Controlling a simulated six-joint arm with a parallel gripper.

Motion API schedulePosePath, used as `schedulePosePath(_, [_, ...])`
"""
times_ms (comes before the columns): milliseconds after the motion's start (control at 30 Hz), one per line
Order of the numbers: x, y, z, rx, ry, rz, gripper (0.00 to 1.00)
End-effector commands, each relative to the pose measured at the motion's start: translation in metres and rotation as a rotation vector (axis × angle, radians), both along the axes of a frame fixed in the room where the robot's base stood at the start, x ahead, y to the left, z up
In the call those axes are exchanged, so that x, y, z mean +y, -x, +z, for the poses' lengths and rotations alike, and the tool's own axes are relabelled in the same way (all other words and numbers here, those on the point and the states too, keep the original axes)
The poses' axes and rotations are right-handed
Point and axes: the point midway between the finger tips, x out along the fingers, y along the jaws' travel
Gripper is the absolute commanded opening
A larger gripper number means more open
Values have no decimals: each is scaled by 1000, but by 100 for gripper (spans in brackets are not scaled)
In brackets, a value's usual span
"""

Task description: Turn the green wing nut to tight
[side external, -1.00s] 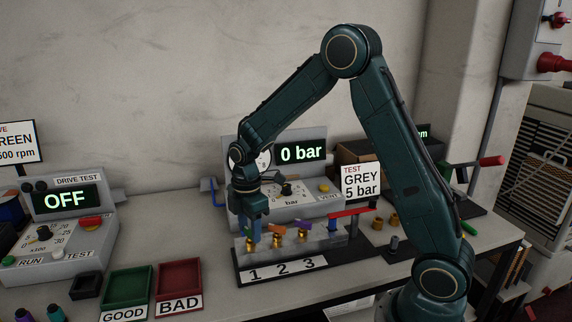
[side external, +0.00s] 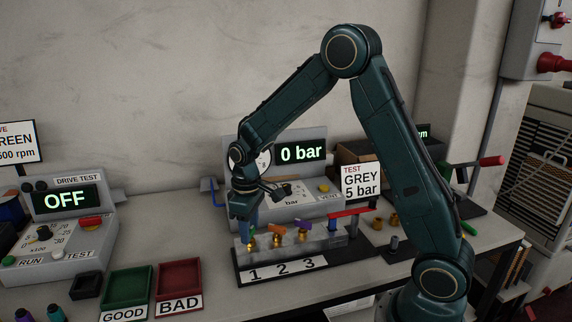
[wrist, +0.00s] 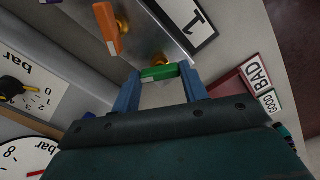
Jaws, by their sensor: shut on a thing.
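The green wing nut (wrist: 159,72) is between the two fingertips of my gripper (wrist: 158,76) in the wrist view. The fingers are shut on it, one at each end of its wings. In the side view my gripper (side external: 247,237) points down at station 1 of the fixture, and its fingers largely hide the green nut. The brass fitting under the nut (side external: 250,246) shows just below the fingers.
An orange wing nut (side external: 277,231) and a purple one (side external: 303,226) stand close to the right on the same fixture. The test unit (side external: 301,152) behind reads 0 bar. GOOD (side external: 127,286) and BAD (side external: 179,275) trays lie left.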

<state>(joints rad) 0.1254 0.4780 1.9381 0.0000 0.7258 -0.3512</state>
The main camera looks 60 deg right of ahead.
Motion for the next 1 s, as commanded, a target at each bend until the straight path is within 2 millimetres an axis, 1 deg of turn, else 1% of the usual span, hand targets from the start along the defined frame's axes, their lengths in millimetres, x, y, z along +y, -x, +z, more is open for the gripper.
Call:
schedulePosePath(700, [0, 0, 1, -2, 0, -680, 21])
schedulePosePath(1000, [0, 0, 1, -3, 0, -910, 21])
